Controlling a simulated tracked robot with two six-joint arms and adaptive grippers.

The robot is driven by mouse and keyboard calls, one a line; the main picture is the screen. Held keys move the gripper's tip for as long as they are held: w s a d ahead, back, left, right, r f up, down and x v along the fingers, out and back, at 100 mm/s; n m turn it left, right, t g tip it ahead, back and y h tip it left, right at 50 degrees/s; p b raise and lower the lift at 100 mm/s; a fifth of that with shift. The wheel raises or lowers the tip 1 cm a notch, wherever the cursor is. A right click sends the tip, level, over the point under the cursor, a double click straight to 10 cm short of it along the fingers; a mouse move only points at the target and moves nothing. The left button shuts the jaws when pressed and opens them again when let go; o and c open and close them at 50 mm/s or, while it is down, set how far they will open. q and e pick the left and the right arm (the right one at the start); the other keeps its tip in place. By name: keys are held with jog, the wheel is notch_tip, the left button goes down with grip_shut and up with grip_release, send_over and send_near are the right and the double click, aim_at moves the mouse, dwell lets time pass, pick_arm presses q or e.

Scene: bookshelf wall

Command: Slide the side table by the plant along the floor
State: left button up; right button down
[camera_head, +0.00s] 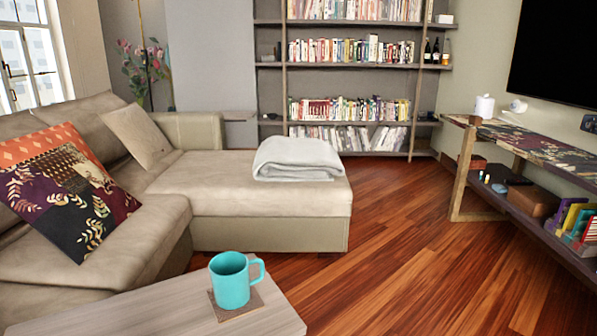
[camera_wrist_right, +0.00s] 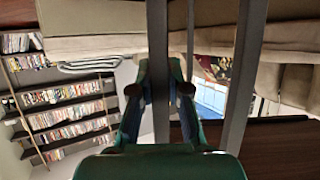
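The plant (camera_head: 142,62) with pink flowers stands behind the sofa at the back left. Nearby, between the sofa arm and the bookshelf, a small flat grey-brown surface (camera_head: 238,115) shows; I cannot tell if it is the side table. A pale wooden table (camera_head: 120,316) is close in front. My right gripper (camera_wrist_right: 161,85), green with dark pads, shows in the wrist view, which looks upside down. A grey upright bar (camera_wrist_right: 157,35) runs between its fingers; I cannot tell whether both touch it. A second bar (camera_wrist_right: 250,50) stands beside it. My left gripper is not in view.
A turquoise mug (camera_head: 231,281) stands on a brown coaster (camera_head: 236,309) on the pale table. The beige sofa (camera_head: 270,229) with a folded blanket (camera_head: 297,158) fills the left and middle. Bare wooden floor (camera_head: 420,250) lies right, before the console (camera_head: 463,170).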

dwell(0.3)
jog(key=shift+w+d+r+b, duration=0.1)
jog(key=shift+w+d+b, duration=0.15)
jog(key=shift+d, duration=0.2)
jog(key=shift+w+d+b, duration=0.1)
jog(key=shift+w+d, duration=0.2)
jog(key=shift+d, duration=0.1)
jog(key=c, duration=1)
grip_release()
jog(key=shift+a, duration=0.15)
jog(key=shift+s, duration=0.15)
